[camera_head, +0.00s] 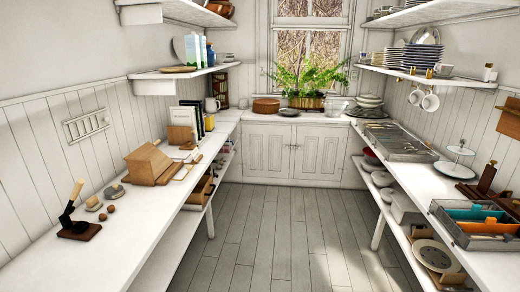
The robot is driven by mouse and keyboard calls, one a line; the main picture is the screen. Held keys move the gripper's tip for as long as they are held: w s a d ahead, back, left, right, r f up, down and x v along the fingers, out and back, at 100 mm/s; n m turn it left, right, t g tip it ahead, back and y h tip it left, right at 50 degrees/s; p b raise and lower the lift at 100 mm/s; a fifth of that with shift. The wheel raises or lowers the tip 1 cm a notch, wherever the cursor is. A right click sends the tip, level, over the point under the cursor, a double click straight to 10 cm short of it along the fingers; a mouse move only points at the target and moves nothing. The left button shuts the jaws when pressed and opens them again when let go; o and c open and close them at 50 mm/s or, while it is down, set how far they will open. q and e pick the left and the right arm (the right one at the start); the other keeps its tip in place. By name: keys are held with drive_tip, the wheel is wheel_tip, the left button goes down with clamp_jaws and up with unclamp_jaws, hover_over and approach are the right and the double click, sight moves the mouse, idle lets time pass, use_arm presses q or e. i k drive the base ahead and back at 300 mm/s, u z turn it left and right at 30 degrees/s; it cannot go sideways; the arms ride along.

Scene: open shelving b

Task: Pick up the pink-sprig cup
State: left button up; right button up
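Two small white cups hang under the right wall shelf, one on the left (416,97) and one on the right (430,102). They are too small to show whether either has a pink sprig, so I cannot tell which is the pink-sprig cup. Neither of my grippers is in view.
The right wall shelf (425,79) holds stacked plates. Grey trays (398,140) and a white tiered stand (457,152) stand on the right counter. The left counter (139,222) holds wooden items. The plank floor (280,235) between the counters is clear.

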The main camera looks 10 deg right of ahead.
sight(440, 69)
drive_tip(key=z, duration=0.2)
drive_tip(key=i, duration=1.55)
drive_tip(key=z, duration=1.8)
drive_tip(key=i, duration=1.2)
drive_tip(key=z, duration=1)
